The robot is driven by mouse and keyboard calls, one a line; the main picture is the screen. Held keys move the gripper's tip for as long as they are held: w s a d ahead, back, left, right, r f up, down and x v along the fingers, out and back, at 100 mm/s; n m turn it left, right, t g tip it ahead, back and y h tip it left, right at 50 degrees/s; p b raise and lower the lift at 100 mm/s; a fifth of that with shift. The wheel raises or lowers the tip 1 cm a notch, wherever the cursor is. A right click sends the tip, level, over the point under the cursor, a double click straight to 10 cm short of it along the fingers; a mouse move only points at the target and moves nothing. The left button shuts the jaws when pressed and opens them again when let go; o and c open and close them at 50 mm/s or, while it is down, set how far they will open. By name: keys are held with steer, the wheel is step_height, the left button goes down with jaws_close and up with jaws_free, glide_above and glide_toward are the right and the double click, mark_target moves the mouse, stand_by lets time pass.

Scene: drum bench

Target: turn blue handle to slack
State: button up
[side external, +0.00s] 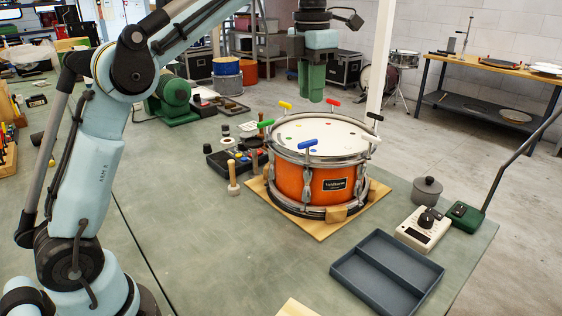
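An orange snare drum (290,181) with a white head stands on a wooden board on the bench. The blue handle (307,145) is a T-shaped key at the drum's near rim, its bar lying roughly left to right. The fingers look close together from this side, and I cannot tell if there is a gap. Nothing shows held below them. Which way slack lies is not marked in view.
Other T-handles ring the rim: yellow (285,105), red (333,101), black (374,116) and green (266,124). A grey divided tray (387,270) and a cream dial box (423,229) sit at right.

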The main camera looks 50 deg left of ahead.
steer(key=m+t+h, duration=0.1)
steer(key=m+t, duration=0.1)
steer(key=m, duration=0.3)
steer(key=m+t, duration=1.1)
steer(key=m, duration=1.9)
glide_toward(317, 144)
steer(key=shift+h, duration=0.3)
steer(key=shift+a+x, duration=0.15)
steer(key=shift+x, duration=1.45)
steer(key=shift+a+x, duration=0.15)
steer(key=shift+x, duration=1.5)
steer(key=shift+a+x, duration=0.2)
steer(key=shift+x, duration=1.4)
steer(key=shift+f, duration=0.15)
steer(key=shift+c, duration=0.4)
jaws_close()
